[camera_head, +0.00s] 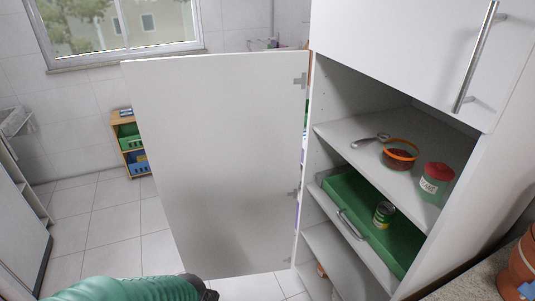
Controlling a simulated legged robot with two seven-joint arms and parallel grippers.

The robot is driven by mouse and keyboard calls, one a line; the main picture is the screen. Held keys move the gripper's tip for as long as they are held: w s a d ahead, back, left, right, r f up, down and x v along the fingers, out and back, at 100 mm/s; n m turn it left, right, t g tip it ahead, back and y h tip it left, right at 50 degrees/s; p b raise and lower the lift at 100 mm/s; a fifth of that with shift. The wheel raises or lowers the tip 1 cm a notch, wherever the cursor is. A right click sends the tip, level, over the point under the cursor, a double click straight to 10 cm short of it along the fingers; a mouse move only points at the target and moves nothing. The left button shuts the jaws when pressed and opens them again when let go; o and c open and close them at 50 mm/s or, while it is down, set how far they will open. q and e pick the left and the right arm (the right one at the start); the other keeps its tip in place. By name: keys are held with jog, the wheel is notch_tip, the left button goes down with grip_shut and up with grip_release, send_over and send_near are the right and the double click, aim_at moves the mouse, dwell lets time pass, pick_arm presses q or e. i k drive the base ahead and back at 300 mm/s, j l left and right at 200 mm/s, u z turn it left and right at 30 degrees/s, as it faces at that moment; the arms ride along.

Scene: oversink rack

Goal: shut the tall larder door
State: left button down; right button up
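The tall white larder door (220,160) stands wide open. It is hinged on the left side of the white cabinet (490,190) and reaches out to the left, with hinges (299,81) showing along its right edge. Its inner face shows and no handle is visible on it. A teal part of what looks like my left arm enters at the bottom left, below the door, ending in a dark piece. No gripper fingers are visible, and I cannot tell whether the arm touches the door.
An upper door (420,45) with a metal handle (474,58) is closed. Inside are a pan (399,155), a red-lidded jar (436,180) and a green-lined pull-out (358,205) holding a can (383,214). A small wooden shelf (123,145) stands behind left. The tiled floor left is clear.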

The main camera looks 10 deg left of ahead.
aim_at(222, 135)
jog(key=i+j+z, duration=0.15)
jog(key=j+z, duration=0.25)
jog(key=j, duration=0.55)
jog(key=j+z, duration=0.35)
jog(key=j, duration=0.6)
jog(key=k+j+z, duration=0.15)
jog(key=j+z, duration=0.25)
jog(key=j, duration=0.6)
jog(key=j+z, duration=0.25)
jog(key=j, duration=0.3)
jog(key=j+z, duration=0.25)
jog(key=j, duration=0.35)
jog(key=j+z, duration=0.2)
jog(key=j, duration=0.35)
jog(key=k+j+z, duration=0.1)
jog(key=j+z, duration=0.15)
jog(key=j, duration=0.3)
jog(key=k+j+z, duration=0.25)
jog(key=j, duration=0.3)
jog(key=i+j+z, duration=0.25)
jog(key=j, duration=0.35)
jog(key=i+j+z, duration=0.25)
jog(key=j, duration=0.4)
jog(key=k+j+z, duration=0.15)
jog(key=k, duration=0.3)
jog(key=k+j+z, duration=0.1)
jog(key=k+j, duration=0.2)
jog(key=k, duration=0.15)
